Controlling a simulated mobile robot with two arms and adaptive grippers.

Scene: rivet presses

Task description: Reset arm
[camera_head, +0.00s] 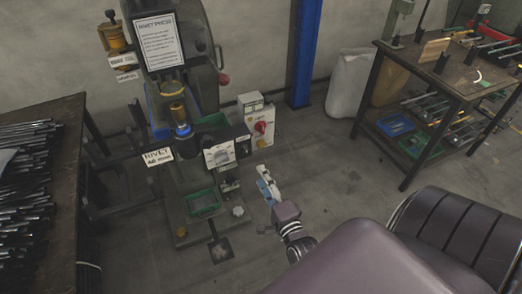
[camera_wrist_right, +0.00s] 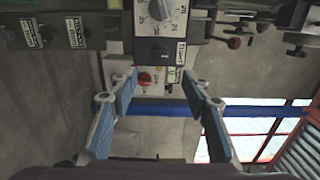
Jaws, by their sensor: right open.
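My right arm comes in from the lower right in the head view. Its gripper (camera_head: 268,186) is in the air in front of the rivet press (camera_head: 200,100), a little below the control box with the red knob (camera_head: 262,127). In the right wrist view the two blue-padded fingers (camera_wrist_right: 160,112) stand wide apart with nothing between them. I see no contact between the gripper and the press. My left gripper is not in view.
A table with many dark metal rods (camera_head: 25,180) stands at the left. A workbench with tools (camera_head: 440,70) stands at the back right. A blue column (camera_head: 304,50) and a white sack (camera_head: 348,85) are at the wall. The floor (camera_head: 350,165) between press and workbench is clear.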

